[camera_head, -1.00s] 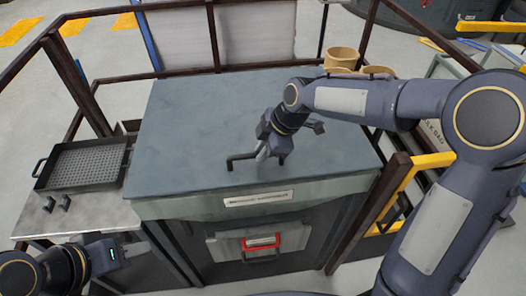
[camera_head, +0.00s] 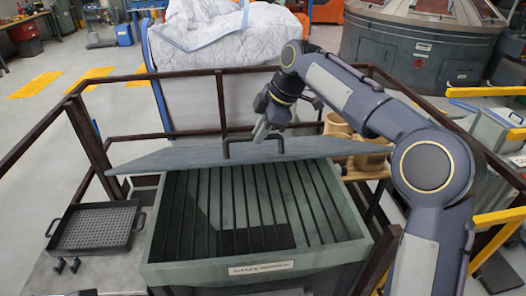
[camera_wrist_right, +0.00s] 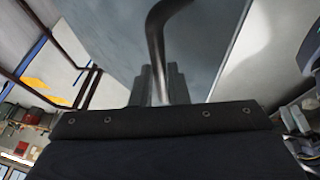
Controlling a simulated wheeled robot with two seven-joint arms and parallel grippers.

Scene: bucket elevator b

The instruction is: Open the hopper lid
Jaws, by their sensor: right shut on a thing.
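The grey hopper lid (camera_head: 190,156) is tilted up, hinged toward the far side, and seen nearly edge-on in the head view. The green hopper (camera_head: 185,270) below it is open, showing dark parallel bars inside. My right gripper (camera_head: 264,132) is shut on the dark lid handle (camera_head: 240,142), at its right part. In the right wrist view the handle (camera_wrist_right: 155,40) runs down between the fingers (camera_wrist_right: 160,88), with the lid surface (camera_wrist_right: 110,35) behind it.
A dark perforated tray (camera_head: 97,228) sits on a side table at the left. Brown rails (camera_head: 92,150) surround the hopper. A white bulk bag (camera_head: 225,35) stands behind the lid. Tan buckets (camera_head: 370,155) and a yellow rail (camera_head: 500,215) are at the right.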

